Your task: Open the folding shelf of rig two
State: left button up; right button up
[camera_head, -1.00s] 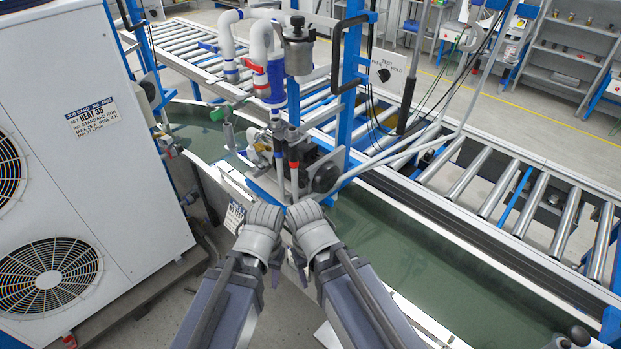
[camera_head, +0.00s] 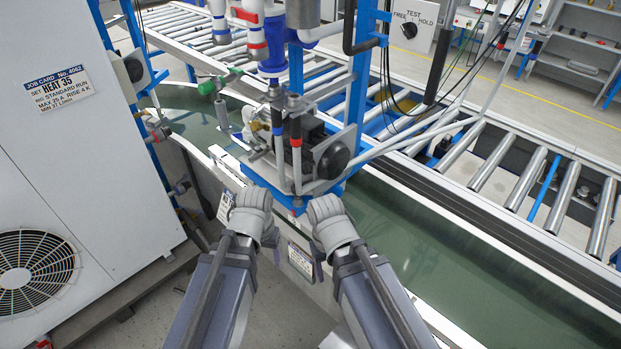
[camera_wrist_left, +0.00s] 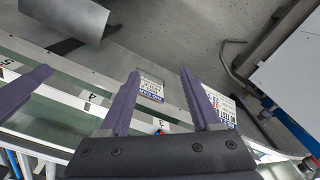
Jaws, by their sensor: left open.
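I cannot make out which part is the folding shelf, nor a mark for rig two. My left gripper (camera_head: 270,250) is in front of the tank's near wall, below the rig; its fingers are mostly hidden by the wrist. In the left wrist view the gripper (camera_wrist_left: 160,76) is open, with nothing between its purple fingers. A printed card (camera_wrist_left: 150,88) shows beyond the fingers. My right gripper (camera_head: 319,262) is beside the left one; its jaws are not clearly visible.
A large white unit with a fan (camera_head: 38,272) stands close on the left. A roller conveyor (camera_head: 490,160) runs behind the tank. Printed cards hang on the tank's near wall, one of them (camera_head: 301,262) between my arms. Grey floor lies below.

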pick_arm(q)
jog(key=w+f+h+b, duration=0.2)
jog(key=w+f+b, duration=0.2)
jog(key=f+b, duration=0.5)
jog(key=m+t+h+b, duration=0.2)
jog(key=m+t+h, duration=0.5)
jog(key=t+h, duration=0.45)
send_near(306, 169)
jog(key=x, duration=0.3)
jog(key=shift+t+y, duration=0.25)
jog(key=shift+t, duration=0.2)
jog(key=shift+x, duration=3.85)
pick_arm(e)
notch_tip(306, 169, down, 14)
jog(key=shift+w, duration=0.2)
pick_arm(q)
jog(key=shift+s+d, duration=0.1)
pick_arm(e)
jog(key=shift+r, duration=0.1)
pick_arm(q)
grip_shut()
